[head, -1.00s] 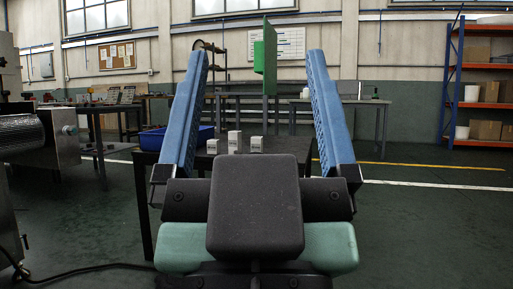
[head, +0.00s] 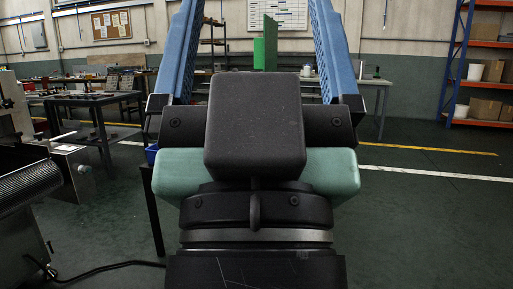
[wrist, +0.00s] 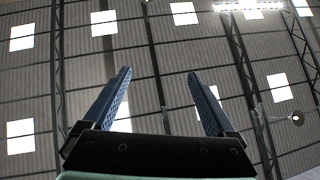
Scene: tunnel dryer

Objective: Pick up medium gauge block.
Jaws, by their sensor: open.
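My gripper (wrist: 159,74) is open and empty, its two blue ribbed fingers wide apart and pointing up toward the ceiling in the wrist view. In the head view the fingers (head: 255,12) rise on either side and their tips run off the top edge. The medium gauge block is not visible now. The gripper's dark body covers the part of the head view where the small pale blocks stood on the dark table. Only the table's left leg (head: 156,215) shows, with a sliver of the blue bin (head: 151,154) above it.
A roller machine (head: 30,180) stands close at the left, with a cable on the floor. A bench (head: 95,105) with parts stands behind it. A green panel (head: 266,48) shows between the fingers. Shelving (head: 470,70) is far right. The floor at right is clear.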

